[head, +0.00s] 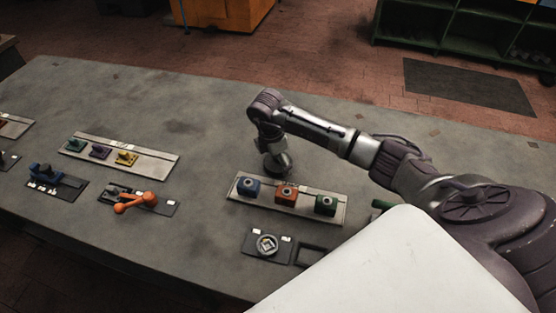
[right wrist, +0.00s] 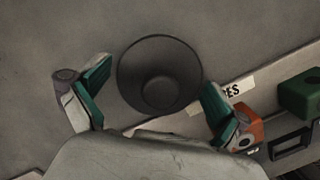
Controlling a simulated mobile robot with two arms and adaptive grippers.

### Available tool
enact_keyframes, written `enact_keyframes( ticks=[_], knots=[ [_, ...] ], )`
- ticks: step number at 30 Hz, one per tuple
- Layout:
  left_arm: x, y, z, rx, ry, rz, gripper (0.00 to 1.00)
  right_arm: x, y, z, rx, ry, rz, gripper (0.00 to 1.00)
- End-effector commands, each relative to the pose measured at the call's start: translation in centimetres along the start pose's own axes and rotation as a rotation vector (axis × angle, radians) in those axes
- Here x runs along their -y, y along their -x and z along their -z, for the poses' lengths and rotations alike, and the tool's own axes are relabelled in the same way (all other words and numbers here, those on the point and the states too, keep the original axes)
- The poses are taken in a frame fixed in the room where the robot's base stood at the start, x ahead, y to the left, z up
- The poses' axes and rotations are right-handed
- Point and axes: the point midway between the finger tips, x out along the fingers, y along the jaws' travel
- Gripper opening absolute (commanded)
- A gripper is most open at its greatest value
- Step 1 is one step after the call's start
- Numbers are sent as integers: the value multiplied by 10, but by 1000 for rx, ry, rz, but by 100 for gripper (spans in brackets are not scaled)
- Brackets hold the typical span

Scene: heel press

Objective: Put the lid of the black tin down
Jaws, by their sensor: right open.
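A dark round thing, which I take to be the black tin (head: 279,166), stands on the grey table behind the pale strip with coloured blocks. In the right wrist view the tin (right wrist: 150,62) shows from above as a dark disc with a smaller round raised or sunken middle; I cannot tell how its lid sits. My right gripper (head: 273,147) is over the tin, pointing down. In the right wrist view the right gripper (right wrist: 156,84) is open, its green-padded fingers on either side of the tin with gaps showing. My left gripper is not in view.
The pale strip (head: 245,200) bears a blue block (head: 249,188), an orange block (head: 286,194) and a green block (head: 326,205). A dark plate with a round dial (head: 267,245) lies in front. Orange lever (head: 136,202) and other switches are left. The table behind the tin is clear.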

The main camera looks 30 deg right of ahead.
Motion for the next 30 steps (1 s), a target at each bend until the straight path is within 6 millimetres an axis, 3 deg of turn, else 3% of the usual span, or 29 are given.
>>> enact_keyframes(
  ticks=[3, 12, 22, 29, 30],
  knots=[
    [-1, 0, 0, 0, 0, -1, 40, 0, 0, 0, 0, 0, 0, 100],
    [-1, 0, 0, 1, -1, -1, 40, 0, 0, 0, 0, 0, 0, 54],
    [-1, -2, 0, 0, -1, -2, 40, -1, 7, -1, 1, -1, -2, 53],
    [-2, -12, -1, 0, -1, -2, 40, -1, 41, -6, 0, 0, -5, 53],
    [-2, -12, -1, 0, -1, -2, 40, 8, 44, -9, 2, 0, -1, 53]
  ],
)
